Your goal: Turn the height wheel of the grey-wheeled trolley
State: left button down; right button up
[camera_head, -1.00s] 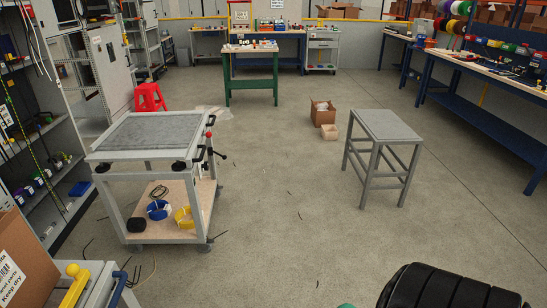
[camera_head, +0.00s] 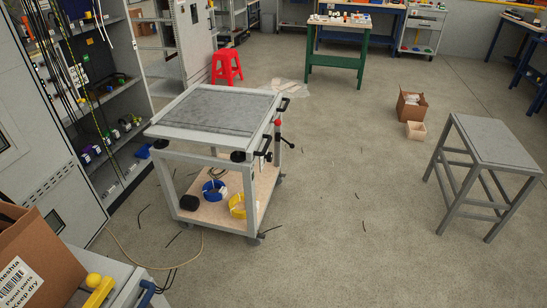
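A grey trolley (camera_head: 172,131) with a dark grey mat on its top stands left of centre on the floor. Black handles and levers (camera_head: 267,148) sit on its right side, one with a red knob (camera_head: 277,122). Which of these is the height wheel is too small to tell. Its lower shelf (camera_head: 215,213) carries a blue coil (camera_head: 214,191), a yellow coil (camera_head: 238,206) and a black item. Neither of my grippers shows in the view.
A grey stool-like table (camera_head: 490,143) stands at the right. A cardboard box (camera_head: 410,106), a small tray (camera_head: 416,130) and a red stool (camera_head: 227,66) are further back. A second cart (camera_head: 120,285) with a carton (camera_head: 38,262) is at the near left. Floor between trolley and grey table is mostly clear.

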aim_at(269, 156)
jog(key=i+l+u, duration=0.15)
jog(key=i+l, duration=0.35)
jog(key=i+l+u, duration=0.1)
jog(key=i+l, duration=0.35)
jog(key=l, duration=0.15)
jog(key=i+l+u, duration=0.15)
jog(key=i+l, duration=0.35)
jog(key=l, duration=0.1)
